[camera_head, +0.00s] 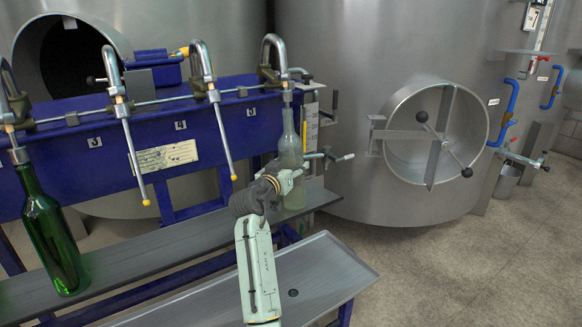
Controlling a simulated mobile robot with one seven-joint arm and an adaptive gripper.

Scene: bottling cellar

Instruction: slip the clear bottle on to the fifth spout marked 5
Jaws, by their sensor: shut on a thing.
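The clear bottle (289,150) is upright below the rightmost spout (286,84), beside the plate marked 5 (251,112). Its mouth is directly under the spout's fitting, and no free tube with a yellow tip shows there. I cannot tell how far the tube is inside the neck, or whether mouth and fitting touch. My gripper (287,180) is shut on the lower body of the bottle, reaching from the front left. The bottle's base is near the grey shelf (185,232); whether it touches is unclear.
Two spouts to the left hang empty tubes (136,160), (223,142) with yellow tips. A green bottle (50,235) stands under the far-left spout. A metal drip tray (325,268) lies below the shelf. A steel tank (345,50) with a round hatch stands behind; floor at right is clear.

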